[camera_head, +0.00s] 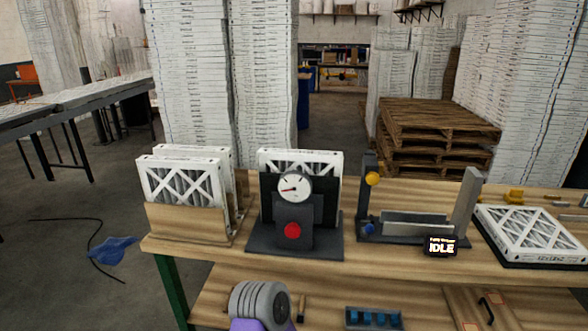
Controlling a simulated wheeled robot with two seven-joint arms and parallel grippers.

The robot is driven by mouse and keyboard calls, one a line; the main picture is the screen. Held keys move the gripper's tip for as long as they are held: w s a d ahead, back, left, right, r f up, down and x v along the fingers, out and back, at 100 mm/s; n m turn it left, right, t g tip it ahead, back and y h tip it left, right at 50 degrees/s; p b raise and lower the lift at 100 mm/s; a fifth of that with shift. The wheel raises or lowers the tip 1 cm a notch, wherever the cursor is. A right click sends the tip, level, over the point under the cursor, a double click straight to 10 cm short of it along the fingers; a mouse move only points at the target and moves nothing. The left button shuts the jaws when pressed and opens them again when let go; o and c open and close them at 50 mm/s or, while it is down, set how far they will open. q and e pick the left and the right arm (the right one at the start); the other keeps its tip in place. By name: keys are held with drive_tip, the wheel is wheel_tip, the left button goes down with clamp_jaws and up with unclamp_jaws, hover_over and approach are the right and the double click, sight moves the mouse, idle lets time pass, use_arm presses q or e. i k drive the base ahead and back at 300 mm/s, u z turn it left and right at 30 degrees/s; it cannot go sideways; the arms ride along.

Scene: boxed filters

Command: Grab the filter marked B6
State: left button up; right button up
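Two white-framed pleated filters stand upright in a wooden holder (188,222) at the left of the bench; the front filter (180,186) shows a cross-braced face. Another white-framed filter (322,160) stands upright behind a dark device with a round gauge and a red button (292,231). A further filter (531,231) lies flat on a black base at the right; print on its front edge is too small to read. I cannot make out a B6 mark on any filter. Neither of my grippers shows in the head view.
A dark fixture (412,228) with a yellow knob and a screen reading IDLE (441,246) stands mid-bench. A grey ribbed object (260,302) and a blue-filled tray (373,319) show below. Wooden pallets (435,130) and tall white stacks (262,80) stand behind.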

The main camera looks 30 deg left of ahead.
sight(200, 181)
drive_tip(key=z, duration=0.75)
drive_tip(key=i, duration=0.95)
drive_tip(key=u, duration=3.05)
